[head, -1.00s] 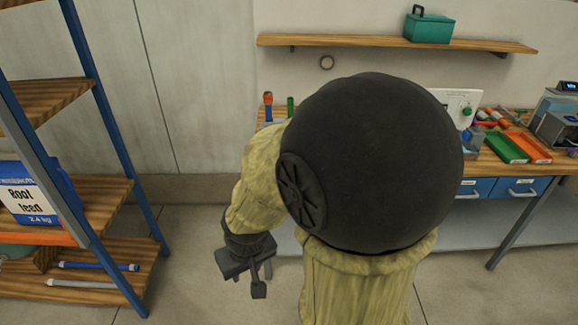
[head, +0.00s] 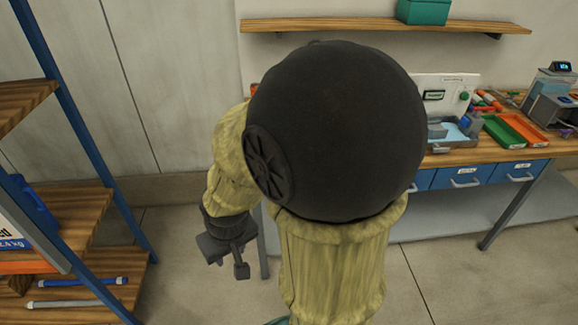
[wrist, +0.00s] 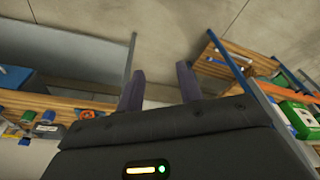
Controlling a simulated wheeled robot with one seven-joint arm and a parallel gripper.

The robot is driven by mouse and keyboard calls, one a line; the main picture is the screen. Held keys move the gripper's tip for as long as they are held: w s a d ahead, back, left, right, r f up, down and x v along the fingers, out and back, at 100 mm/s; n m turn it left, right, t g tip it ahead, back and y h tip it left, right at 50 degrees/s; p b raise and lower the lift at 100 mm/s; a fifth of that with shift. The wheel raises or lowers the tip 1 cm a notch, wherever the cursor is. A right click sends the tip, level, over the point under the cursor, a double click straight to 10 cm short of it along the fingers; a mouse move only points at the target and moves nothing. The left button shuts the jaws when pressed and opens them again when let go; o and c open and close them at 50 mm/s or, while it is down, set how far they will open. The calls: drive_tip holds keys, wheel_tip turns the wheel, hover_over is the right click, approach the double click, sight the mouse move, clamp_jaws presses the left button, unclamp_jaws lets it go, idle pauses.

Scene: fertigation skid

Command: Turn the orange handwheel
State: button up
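A small orange ring-shaped part, which looks like the handwheel (wrist: 87,113), shows at the wooden bench edge on the left of the wrist view. It is too small there to make out its spokes or mounting. I cannot pick it out in the head view, where my arm's large dark joint covers part of the bench. My gripper (wrist: 160,90) is open and empty, its two dark fingers apart with floor between them. In the head view my gripper (head: 241,262) hangs low over the floor, left of the bench and away from the handwheel.
The workbench (head: 465,157) holds green and orange trays (head: 515,130) and a grey machine (head: 552,100). A wall shelf (head: 380,27) carries a teal box (head: 423,11). A blue-framed rack (head: 95,140) stands at left. Open floor (head: 440,275) lies in front.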

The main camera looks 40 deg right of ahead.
drive_tip(key=o, duration=0.7)
drive_tip(key=shift+w+d+f, duration=0.1)
drive_tip(key=shift+w+f, duration=0.05)
drive_tip(key=shift+c, duration=0.2)
drive_tip(key=shift+o, duration=1.2)
drive_tip(key=w+d+f+m+t+h+b, duration=0.1)
drive_tip(key=w+d+f+m+t+b, duration=0.1)
drive_tip(key=w+d+f, duration=0.3)
drive_tip(key=w+f+m, duration=0.1)
drive_tip(key=w, duration=0.1)
drive_tip(key=shift+w+d+t, duration=0.2)
drive_tip(key=shift+w+t, duration=0.1)
drive_tip(key=shift+w, duration=0.1)
drive_tip(key=w+d+f+m+t+h+b, duration=0.1)
drive_tip(key=d+f+t+h+b, duration=0.3)
drive_tip(key=d, duration=0.7)
drive_tip(key=w+d+f+m+t+h+b, duration=0.2)
drive_tip(key=w+d+f+t+h+b, duration=0.1)
drive_tip(key=d, duration=0.9)
wheel_tip(320, 180, down, 3)
drive_tip(key=w+t+h, duration=0.1)
drive_tip(key=t, duration=0.2)
drive_tip(key=shift+w+d+r+b, duration=0.2)
drive_tip(key=shift+d+b, duration=0.1)
drive_tip(key=shift+b, duration=0.1)
